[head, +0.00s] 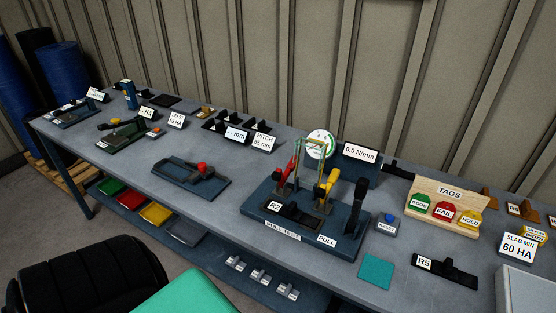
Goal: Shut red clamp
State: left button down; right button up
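The red clamp (287,175) stands at the left of the blue pull test fixture (260,214) in the head view. Its red handle is raised and leans a little, with its top against a thin metal frame. A yellow clamp (326,188) stands to its right on the same fixture, also with its handle up. What lies in the jaws of either clamp is too small to tell. Neither of my grippers shows in this view.
A black lever (358,203) stands upright at the fixture's right end. A label R2 (274,207) lies in front of the red clamp. A display (360,153) reads 0.0 N/mm behind. A red-knobbed device (190,179) sits left, with bare bench between.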

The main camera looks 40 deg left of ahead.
aim_at(277, 175)
jog(key=k+j, duration=0.15)
jog(key=j, duration=0.2)
jog(key=k+j, duration=0.2)
jog(key=j, duration=0.15)
jog(key=k+j, duration=0.15)
jog(key=j, duration=0.25)
jog(key=k+j, duration=0.2)
jog(key=j, duration=0.15)
jog(key=z, duration=0.05)
